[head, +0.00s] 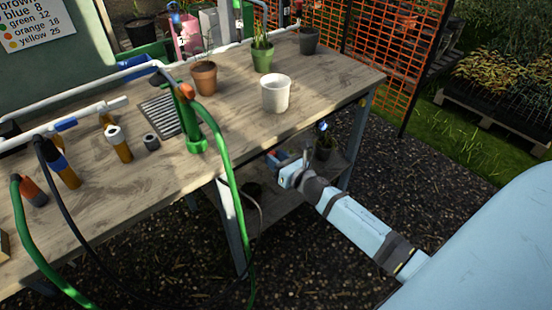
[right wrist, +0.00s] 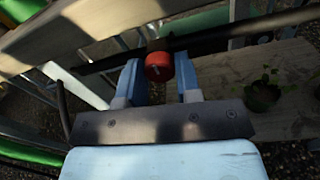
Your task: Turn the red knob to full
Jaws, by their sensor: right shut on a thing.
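The red knob (right wrist: 158,67) is round, with a short pale mark on its face. It shows in the right wrist view, between the two blue fingers of my right gripper (right wrist: 158,78), which is shut on it. A dark pipe runs behind the knob. In the head view my right gripper (head: 279,160) reaches in under the front edge of the bench, and the knob can hardly be made out there. My left gripper is not in view.
The wooden bench (head: 335,82) carries a white pot (head: 275,95), a terracotta pot (head: 203,78) and a green pot (head: 262,58). A green hose (head: 228,165) hangs over its front edge. A potted plant (right wrist: 262,95) stands on the lower shelf, right of my gripper.

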